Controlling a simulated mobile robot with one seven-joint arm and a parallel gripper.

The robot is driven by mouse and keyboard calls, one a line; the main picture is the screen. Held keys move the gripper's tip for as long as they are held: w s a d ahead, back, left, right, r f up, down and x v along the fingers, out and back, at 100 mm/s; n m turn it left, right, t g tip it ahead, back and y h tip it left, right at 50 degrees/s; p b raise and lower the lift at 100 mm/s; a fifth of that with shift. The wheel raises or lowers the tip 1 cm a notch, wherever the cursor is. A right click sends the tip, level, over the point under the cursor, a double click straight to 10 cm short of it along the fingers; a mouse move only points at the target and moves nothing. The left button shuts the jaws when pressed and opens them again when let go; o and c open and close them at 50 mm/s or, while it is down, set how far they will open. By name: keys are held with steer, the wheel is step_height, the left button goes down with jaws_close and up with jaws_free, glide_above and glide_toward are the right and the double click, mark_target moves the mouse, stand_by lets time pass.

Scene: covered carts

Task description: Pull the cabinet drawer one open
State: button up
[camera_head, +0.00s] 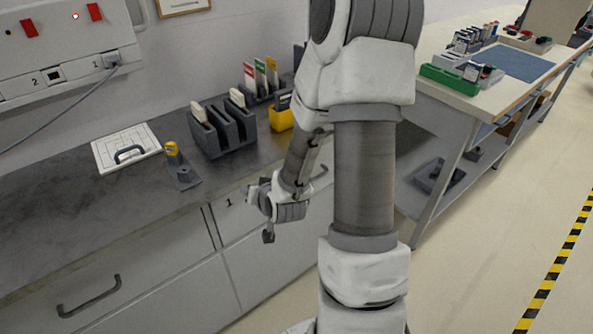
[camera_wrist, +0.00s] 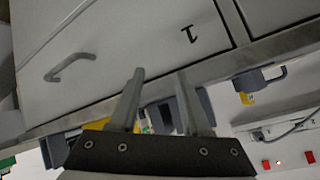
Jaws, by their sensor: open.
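Cabinet drawer one (camera_head: 236,222) is a light grey front under the dark worktop, marked with a "1" and partly hidden behind my arm. It looks closed. In the wrist view its front (camera_wrist: 130,35) appears upside down, with the "1" to the right and its grey bar handle (camera_wrist: 70,66) at the left. My gripper (camera_head: 258,213) is in front of the drawer, close to the "1". In the wrist view my gripper (camera_wrist: 158,82) has its two fingers spread with nothing between them. The handle lies left of the fingers there, apart from them.
The worktop (camera_head: 60,225) carries a dark rack (camera_head: 222,135), a yellow-topped device (camera_head: 178,165) and a white board (camera_head: 125,147). Another drawer handle (camera_head: 88,297) projects at lower left. A workbench (camera_head: 450,85) stands at right. The floor (camera_head: 480,240) right of my arm is clear.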

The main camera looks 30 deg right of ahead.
steer(key=s+d+f+m+t+h+b, duration=0.2)
steer(key=s+d+f+m+h+b, duration=0.5)
steer(key=m, duration=1.1)
steer(key=w+d+f+h, duration=0.1)
steer(key=w+d, duration=0.2)
steer(key=d, duration=0.2)
steer(key=w+d+f+h+b, duration=0.1)
steer(key=w+d+f, duration=0.1)
steer(key=w+d, duration=0.2)
steer(key=w+d+f+h, duration=0.1)
steer(key=w+d+f, duration=0.1)
steer(key=w+d, duration=0.2)
steer(key=shift+w+d+b, duration=0.25)
steer(key=shift+d+b, duration=0.1)
steer(key=shift+d, duration=0.6)
steer(key=shift+c, duration=0.2)
jaws_close()
